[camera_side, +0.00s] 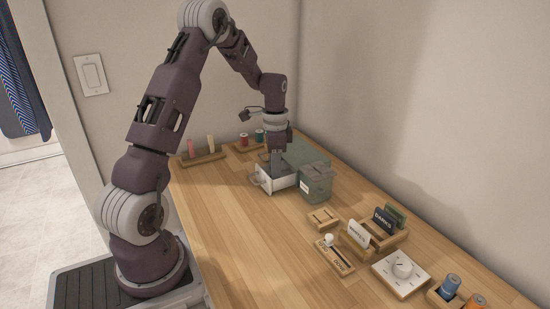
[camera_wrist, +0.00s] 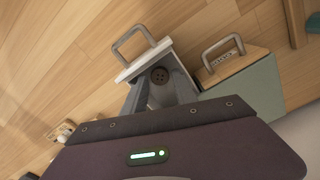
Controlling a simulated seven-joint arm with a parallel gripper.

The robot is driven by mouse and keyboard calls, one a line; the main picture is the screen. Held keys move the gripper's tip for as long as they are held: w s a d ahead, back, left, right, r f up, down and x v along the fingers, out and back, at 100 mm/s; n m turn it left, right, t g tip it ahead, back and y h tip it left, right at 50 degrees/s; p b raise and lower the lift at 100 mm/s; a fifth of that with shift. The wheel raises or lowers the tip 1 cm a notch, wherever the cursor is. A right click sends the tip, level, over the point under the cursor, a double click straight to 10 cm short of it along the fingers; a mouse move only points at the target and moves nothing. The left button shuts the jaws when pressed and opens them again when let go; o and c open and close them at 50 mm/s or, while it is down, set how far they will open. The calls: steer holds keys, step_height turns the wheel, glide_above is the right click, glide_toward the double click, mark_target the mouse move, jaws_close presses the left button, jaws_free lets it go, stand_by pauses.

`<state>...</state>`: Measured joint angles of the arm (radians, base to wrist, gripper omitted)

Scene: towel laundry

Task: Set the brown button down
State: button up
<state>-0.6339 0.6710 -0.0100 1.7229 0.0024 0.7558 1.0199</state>
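The brown button (camera_wrist: 160,75) shows face-up, dark and round with small holes, between my gripper's grey fingertips (camera_wrist: 161,72) in the wrist view. The fingertips appear to touch its edges on both sides. My gripper (camera_side: 276,168) points straight down into an open white drawer (camera_side: 283,183) in the side view. The drawer's white front (camera_wrist: 145,60) and metal handle lie just beyond the fingertips in the wrist view. The button is hidden in the side view. How far it is above the drawer floor, I cannot tell.
A grey-green box (camera_side: 316,184) with a labelled front and handle stands right beside the drawer. The wooden table's left front (camera_side: 235,235) is clear.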

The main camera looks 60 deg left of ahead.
step_height(320, 180, up, 11)
steer(key=s+d+r+t, duration=0.1)
steer(key=s+d+r, duration=0.1)
steer(key=d+r, duration=0.4)
steer(key=s+d+r+n+t+y, duration=0.15)
steer(key=s+d+r, duration=0.25)
steer(key=s+d, duration=0.6)
steer(key=s+d+f+n+t+h, duration=0.1)
steer(key=s+d+f+n+t, duration=0.1)
steer(key=s+d, duration=0.7)
steer(key=shift+s+n+t, duration=0.35)
steer(key=shift+n+t, duration=0.2)
